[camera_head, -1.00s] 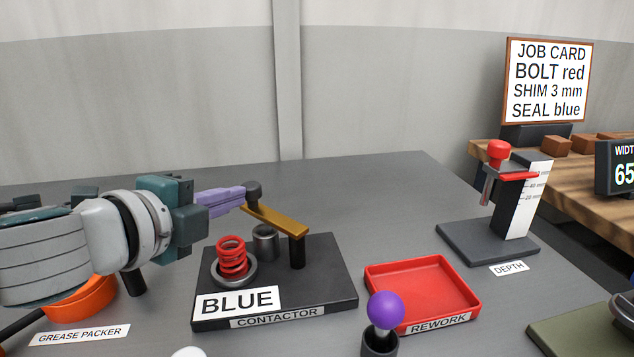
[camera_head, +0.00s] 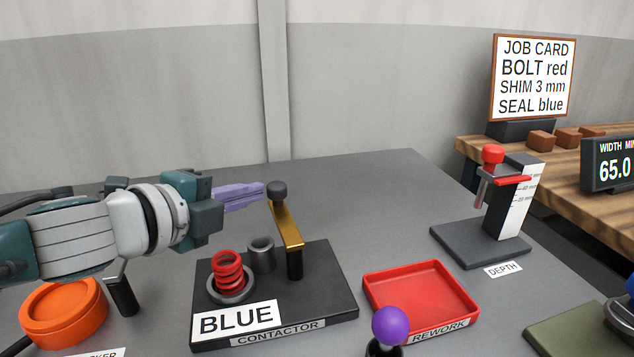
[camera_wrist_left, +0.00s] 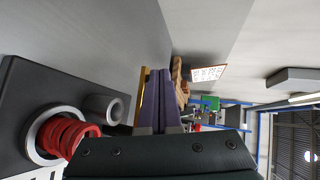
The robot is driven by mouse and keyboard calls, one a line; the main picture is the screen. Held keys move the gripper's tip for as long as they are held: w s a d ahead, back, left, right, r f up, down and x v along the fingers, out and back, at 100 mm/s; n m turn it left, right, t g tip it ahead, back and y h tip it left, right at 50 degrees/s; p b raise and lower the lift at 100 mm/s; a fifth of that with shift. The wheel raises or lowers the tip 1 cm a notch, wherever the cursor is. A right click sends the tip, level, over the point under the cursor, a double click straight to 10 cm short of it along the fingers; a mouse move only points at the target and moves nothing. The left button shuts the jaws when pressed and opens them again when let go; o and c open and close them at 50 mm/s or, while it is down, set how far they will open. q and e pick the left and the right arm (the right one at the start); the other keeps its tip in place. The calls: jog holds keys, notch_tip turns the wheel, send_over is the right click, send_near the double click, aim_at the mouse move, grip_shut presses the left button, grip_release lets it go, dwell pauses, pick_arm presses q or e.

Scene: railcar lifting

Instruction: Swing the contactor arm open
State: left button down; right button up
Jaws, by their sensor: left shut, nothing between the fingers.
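The contactor (camera_head: 330,303) is a dark block on the grey table. Its brass contactor arm (camera_head: 287,226) sits on a black post and points back and slightly left, with a dark knob (camera_head: 278,191) at its far end. A red spring (camera_head: 228,270) stands in a metal ring, and a grey hollow cylinder (camera_head: 261,254) stands beside it, not under the arm. My left gripper (camera_head: 262,190) is shut and empty, its purple fingertips close to the knob's left side; whether they touch is unclear. The left wrist view shows the fingers (camera_wrist_left: 163,98) alongside the brass arm (camera_wrist_left: 147,100). My right gripper is not visible.
A red rework tray (camera_head: 420,299) and a purple ball-topped part (camera_head: 389,325) are right of the contactor. A depth gauge (camera_head: 505,210) stands farther right. An orange grease packer (camera_head: 62,312) is at left. The table behind the contactor is clear.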

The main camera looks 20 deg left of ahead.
pick_arm(q)
jog(key=shift+w+d, duration=0.1)
jog(key=shift+w, duration=0.25)
dwell(0.5)
